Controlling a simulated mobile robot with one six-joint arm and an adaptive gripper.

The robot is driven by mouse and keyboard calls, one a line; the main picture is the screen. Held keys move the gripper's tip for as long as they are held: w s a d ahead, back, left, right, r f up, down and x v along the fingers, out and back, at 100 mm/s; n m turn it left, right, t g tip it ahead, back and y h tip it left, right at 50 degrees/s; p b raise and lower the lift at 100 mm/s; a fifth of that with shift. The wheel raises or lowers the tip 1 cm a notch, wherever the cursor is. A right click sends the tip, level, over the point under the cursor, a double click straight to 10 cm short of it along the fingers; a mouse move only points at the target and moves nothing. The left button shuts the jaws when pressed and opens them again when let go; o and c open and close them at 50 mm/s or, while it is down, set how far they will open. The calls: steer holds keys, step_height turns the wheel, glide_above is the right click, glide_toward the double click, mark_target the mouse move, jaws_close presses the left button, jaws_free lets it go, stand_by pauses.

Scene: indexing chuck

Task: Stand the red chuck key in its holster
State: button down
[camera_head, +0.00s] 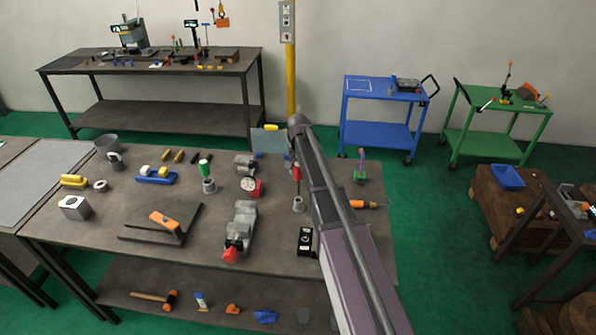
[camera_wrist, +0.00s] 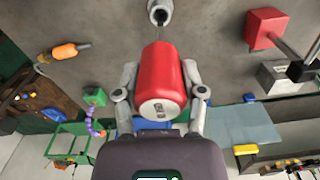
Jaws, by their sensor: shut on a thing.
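The red chuck key (camera_head: 296,172) is upright below the end of my arm in the head view. In the wrist view my gripper (camera_wrist: 160,82) is shut on its red handle (camera_wrist: 162,70), one finger on each side. Its thin shank points at a small grey holster (camera_head: 298,204), whose round mouth shows at the top of the wrist view (camera_wrist: 160,13). The shank tip is at or just above the mouth; I cannot tell whether it is inside. The gripper itself is mostly hidden by my arm in the head view.
A green-handled tool (camera_head: 205,168) stands in another grey holster (camera_head: 209,186) to the left.

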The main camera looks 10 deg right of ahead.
mark_target(299, 185)
steer(key=shift+f+b, duration=0.45)
steer(key=shift+f, duration=0.25)
steer(key=shift+f+b, duration=2.95)
steer(key=shift+f, duration=0.05)
stand_by(2.1)
steer(key=shift+c, duration=0.5)
jaws_free()
steer(key=shift+r, duration=0.15)
step_height(299, 185, up, 12)
steer(key=p, duration=1.1)
steer(key=shift+f+p, duration=0.25)
steer(key=shift+p, duration=0.1)
